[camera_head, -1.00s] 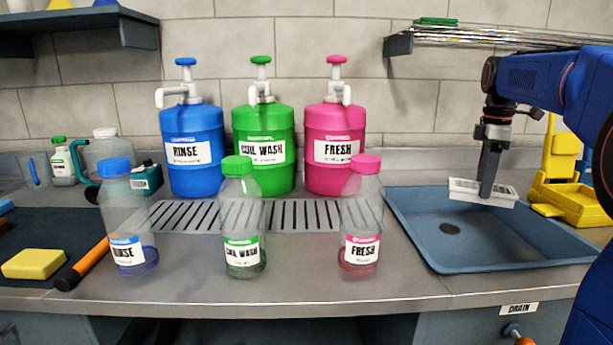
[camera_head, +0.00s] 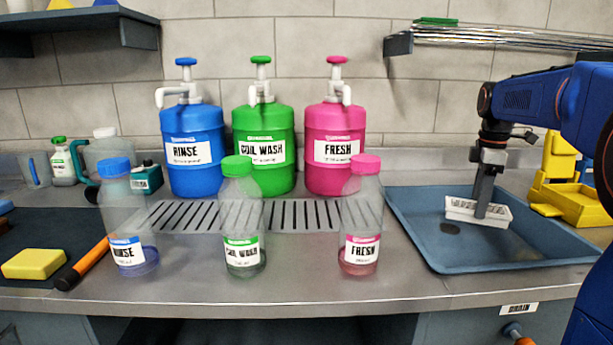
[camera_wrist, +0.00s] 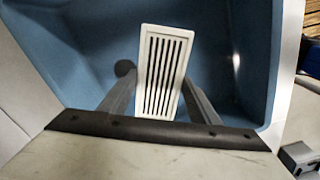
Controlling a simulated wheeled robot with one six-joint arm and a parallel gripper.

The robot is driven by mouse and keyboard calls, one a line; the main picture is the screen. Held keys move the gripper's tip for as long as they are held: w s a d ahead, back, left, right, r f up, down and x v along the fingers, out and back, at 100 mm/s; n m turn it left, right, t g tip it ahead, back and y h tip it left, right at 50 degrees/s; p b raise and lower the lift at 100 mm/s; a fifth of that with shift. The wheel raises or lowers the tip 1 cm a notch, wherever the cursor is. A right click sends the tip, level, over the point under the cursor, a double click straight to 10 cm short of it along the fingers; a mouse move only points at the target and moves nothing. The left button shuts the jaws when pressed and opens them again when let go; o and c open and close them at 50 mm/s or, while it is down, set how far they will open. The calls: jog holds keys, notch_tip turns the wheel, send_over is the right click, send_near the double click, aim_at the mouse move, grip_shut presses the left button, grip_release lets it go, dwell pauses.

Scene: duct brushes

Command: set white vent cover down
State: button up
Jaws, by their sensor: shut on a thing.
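The white vent cover (camera_head: 460,208) is a slotted rectangular plate. It is low inside the blue sink basin (camera_head: 420,225); whether it touches the basin floor I cannot tell. My gripper (camera_head: 481,212) points down and is shut on the cover near its middle. In the wrist view the cover (camera_wrist: 163,70) lies between the two fingers of my gripper (camera_wrist: 160,85), with the blue basin (camera_wrist: 85,50) around it. The round dark drain hole (camera_head: 450,228) is just below the cover in the head view.
A yellow stand (camera_head: 565,185) is right of the basin. Blue, green and pink pump jugs (camera_head: 335,150) stand behind a slotted drain grille, with three clear bottles (camera_head: 360,220) in front. A wire shelf (camera_head: 490,38) hangs above the basin. The basin's front is clear.

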notch_tip(320, 180, down, 10)
jog(key=shift+f, duration=0.25)
jog(key=shift+r, duration=1.65)
